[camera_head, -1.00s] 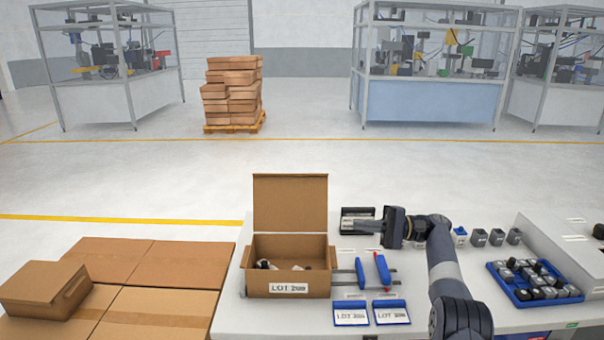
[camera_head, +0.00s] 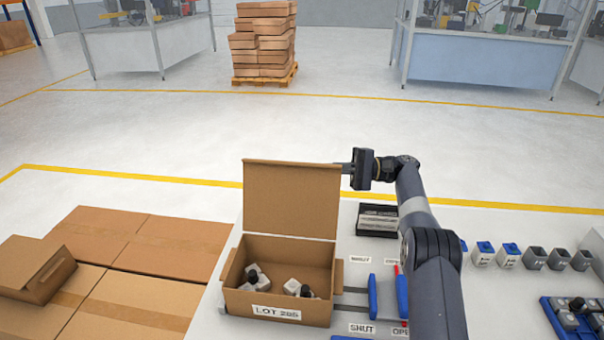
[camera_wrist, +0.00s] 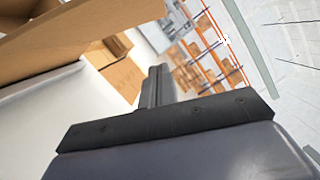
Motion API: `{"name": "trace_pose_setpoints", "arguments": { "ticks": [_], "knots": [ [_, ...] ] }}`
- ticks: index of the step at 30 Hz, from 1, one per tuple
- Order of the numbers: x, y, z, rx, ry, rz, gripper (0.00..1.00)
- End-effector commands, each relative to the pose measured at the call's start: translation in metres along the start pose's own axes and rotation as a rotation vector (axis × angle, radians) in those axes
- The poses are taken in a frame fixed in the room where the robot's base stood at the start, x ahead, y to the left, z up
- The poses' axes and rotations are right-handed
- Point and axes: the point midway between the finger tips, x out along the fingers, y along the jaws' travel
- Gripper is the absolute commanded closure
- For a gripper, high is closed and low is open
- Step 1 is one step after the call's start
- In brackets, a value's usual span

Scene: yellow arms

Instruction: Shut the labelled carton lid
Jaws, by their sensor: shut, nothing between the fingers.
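The open carton (camera_head: 277,318) stands on the white table and bears a label (camera_head: 276,312) reading LOT with blurred digits. Its lid (camera_head: 290,200) stands upright at the back edge. Several grey and black parts (camera_head: 293,287) lie inside. My gripper (camera_head: 345,168) is shut and empty, level with the upper right edge of the lid, its fingertips at or behind that edge; I cannot tell whether they touch. In the wrist view, the shut fingers (camera_wrist: 157,85) point away from me, with a brown cardboard panel (camera_wrist: 75,40) at upper left.
A blue sliding block (camera_head: 385,298) sits right of the carton near SHUT and OPEN labels. A black tray (camera_head: 377,221) lies behind it. Several small grey holders (camera_head: 533,258) stand at the right. Closed cartons (camera_head: 175,245) lie left.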

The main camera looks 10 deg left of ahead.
Motion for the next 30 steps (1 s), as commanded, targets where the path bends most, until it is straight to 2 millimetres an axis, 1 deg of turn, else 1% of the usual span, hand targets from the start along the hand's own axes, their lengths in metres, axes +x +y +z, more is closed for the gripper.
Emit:
{"name": "trace_pose_setpoints", "arguments": {
  "ticks": [3,5,12,14,24,30],
  "knots": [
    [0.021,-0.002,0.001,0.002,-0.002,0.0,1.0],
    [0.03,-0.002,0.001,0.002,-0.002,0.0,1.0],
    [0.084,-0.003,0.002,0.003,-0.003,0.001,1.0],
    [0.08,-0.002,0.005,0.002,0.001,0.0,1.0],
    [0.086,-0.001,0.029,0.002,0.0,0.0,1.0],
    [0.088,0.0,0.037,0.001,0.0,0.0,1.0]
  ]
}}
